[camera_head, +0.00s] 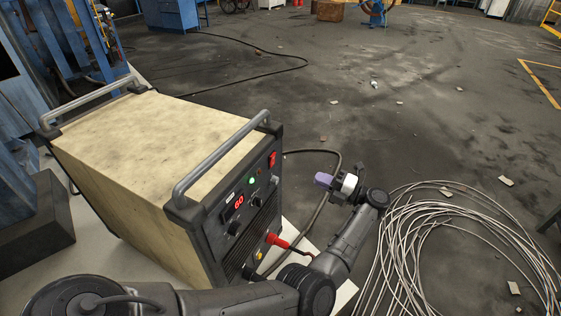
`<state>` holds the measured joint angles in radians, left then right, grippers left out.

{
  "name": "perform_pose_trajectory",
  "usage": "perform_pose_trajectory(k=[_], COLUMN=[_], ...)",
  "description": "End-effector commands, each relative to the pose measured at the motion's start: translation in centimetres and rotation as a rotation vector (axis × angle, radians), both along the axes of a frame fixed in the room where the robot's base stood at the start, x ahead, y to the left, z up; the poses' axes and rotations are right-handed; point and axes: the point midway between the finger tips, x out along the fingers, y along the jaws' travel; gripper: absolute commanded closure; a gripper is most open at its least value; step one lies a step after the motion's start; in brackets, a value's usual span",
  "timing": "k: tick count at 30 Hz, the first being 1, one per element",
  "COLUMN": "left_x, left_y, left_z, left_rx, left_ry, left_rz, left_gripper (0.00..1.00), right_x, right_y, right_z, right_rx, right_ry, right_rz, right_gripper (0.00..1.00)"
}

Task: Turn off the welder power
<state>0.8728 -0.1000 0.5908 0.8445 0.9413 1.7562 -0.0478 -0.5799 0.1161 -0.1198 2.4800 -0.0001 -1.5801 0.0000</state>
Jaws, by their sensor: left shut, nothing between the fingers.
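The welder (165,135) is a cream box with metal handles, standing at left centre. Its dark front panel faces right. A red rocker switch (272,159) sits near the panel's top right. A lit display with red digits (239,202), a green light (252,182) and several knobs are on the same panel. My left gripper (322,180), with purple fingertips, is shut and empty. It is to the right of the panel, apart from the red switch, with its tips pointing left toward the welder. My right gripper is not in view.
A red plug with its cable (277,240) sticks out of the lower panel, close to my left arm. A large coil of wire (450,245) lies on the floor at right. Blue machinery (75,40) stands behind the welder at left. The floor beyond is mostly open, with small debris.

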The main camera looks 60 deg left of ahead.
Motion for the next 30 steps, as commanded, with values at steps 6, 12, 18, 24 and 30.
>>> perform_pose_trajectory(k=[6, 12, 18, 24, 30], left_x=[-1.1, -3.1, -4.9, -6.3, -7.0], left_y=[1.8, 4.9, 8.0, 10.3, 11.5], left_z=[0.2, 0.5, 0.9, 1.3, 1.5], left_rx=[0.002, 0.004, 0.003, 0.003, 0.001], left_ry=[-0.001, -0.001, -0.001, -0.001, 0.0], left_rz=[0.003, 0.004, 0.002, 0.002, 0.0], left_gripper=[1.0, 1.0, 1.0, 1.0, 1.0], right_x=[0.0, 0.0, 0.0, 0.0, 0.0], right_y=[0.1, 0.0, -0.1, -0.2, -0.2], right_z=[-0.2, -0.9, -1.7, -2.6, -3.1], right_rx=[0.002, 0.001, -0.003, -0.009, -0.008], right_ry=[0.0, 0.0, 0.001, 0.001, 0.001], right_rz=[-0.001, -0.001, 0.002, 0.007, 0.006], right_gripper=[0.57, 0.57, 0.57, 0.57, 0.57])
